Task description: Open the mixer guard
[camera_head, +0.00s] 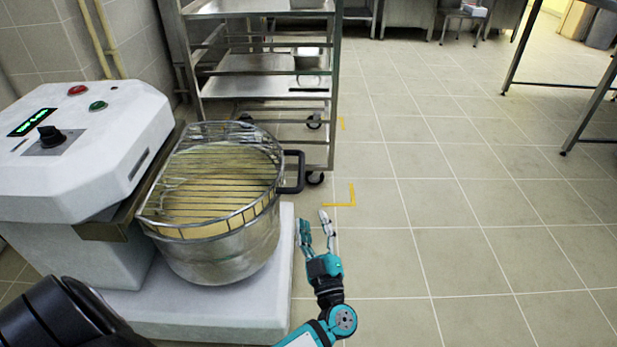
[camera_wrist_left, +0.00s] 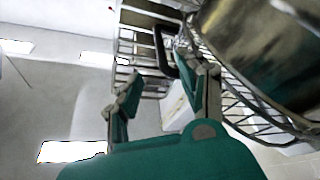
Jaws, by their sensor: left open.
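The mixer (camera_head: 85,130) is a white machine at the left in the head view. Its wire guard (camera_head: 215,170) lies flat over the steel bowl (camera_head: 225,250). A black handle (camera_head: 293,173) sticks out from the guard's right side. My left gripper (camera_head: 314,221) is open and empty, apart from the handle, nearer to me and slightly right of it. In the left wrist view, the handle (camera_wrist_left: 163,52) shows beyond the open fingers, with the bowl (camera_wrist_left: 265,45) and guard wires (camera_wrist_left: 245,115) at the right. My right gripper is not in view.
A steel rack on wheels (camera_head: 265,85) stands just behind the bowl. The mixer's white base (camera_head: 215,312) extends under the bowl. The tiled floor (camera_head: 450,220) to the right is clear. Table legs (camera_head: 590,105) stand at the far right.

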